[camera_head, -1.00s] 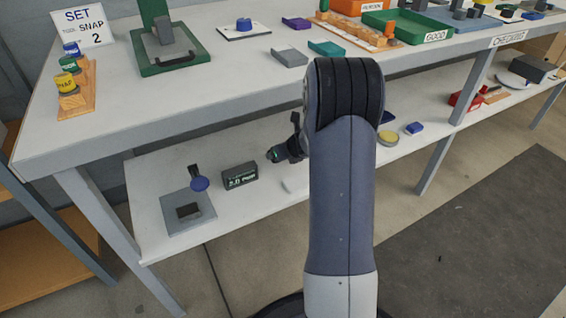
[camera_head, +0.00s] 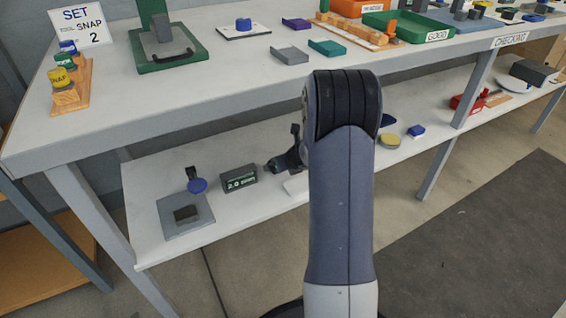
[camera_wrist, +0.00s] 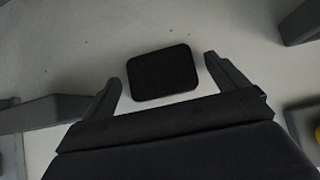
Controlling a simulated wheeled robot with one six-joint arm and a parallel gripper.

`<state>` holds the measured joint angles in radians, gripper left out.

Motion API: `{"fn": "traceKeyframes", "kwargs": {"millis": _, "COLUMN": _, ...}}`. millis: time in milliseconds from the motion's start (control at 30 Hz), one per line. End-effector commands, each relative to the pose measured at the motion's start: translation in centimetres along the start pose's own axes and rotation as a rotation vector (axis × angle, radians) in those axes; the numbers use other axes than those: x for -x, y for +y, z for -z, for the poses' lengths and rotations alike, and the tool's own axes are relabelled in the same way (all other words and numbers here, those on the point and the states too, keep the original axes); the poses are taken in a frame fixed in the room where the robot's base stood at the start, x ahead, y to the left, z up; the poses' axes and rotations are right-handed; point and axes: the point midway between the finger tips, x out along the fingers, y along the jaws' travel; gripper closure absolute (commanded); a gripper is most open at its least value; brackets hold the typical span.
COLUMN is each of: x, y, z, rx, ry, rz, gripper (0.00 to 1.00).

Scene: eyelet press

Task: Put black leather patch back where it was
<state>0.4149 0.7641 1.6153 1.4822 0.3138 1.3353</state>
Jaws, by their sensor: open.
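A black, flat patch with rounded corners (camera_wrist: 162,73) lies on a pale surface in the wrist view. My gripper (camera_wrist: 163,69) is open, with one finger on each side of the patch. The fingers look apart from it, and I cannot tell how high they are above the surface. In the head view my arm blocks part of the lower shelf, and I cannot make out this patch there.
In the wrist view a dark block (camera_wrist: 303,20) stands at upper right and a grey piece (camera_wrist: 40,113) at left. In the head view the lower shelf (camera_head: 150,200) holds a grey plate (camera_head: 200,228), a display box (camera_head: 239,180) and a yellow disc (camera_head: 390,140).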

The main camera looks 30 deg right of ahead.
Motion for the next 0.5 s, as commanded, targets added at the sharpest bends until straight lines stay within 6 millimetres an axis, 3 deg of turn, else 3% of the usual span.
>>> {"fn": "traceKeyframes", "kwargs": {"millis": 267, "x": 0.3, "y": 0.0, "z": -0.3, "rx": 0.000, "ry": 0.000, "rz": 0.000, "gripper": 0.07}}
{"fn": "traceKeyframes", "kwargs": {"millis": 500, "x": 4.9, "y": -0.1, "z": -0.6, "rx": -0.001, "ry": -0.002, "rz": 0.002, "gripper": 0.07}}
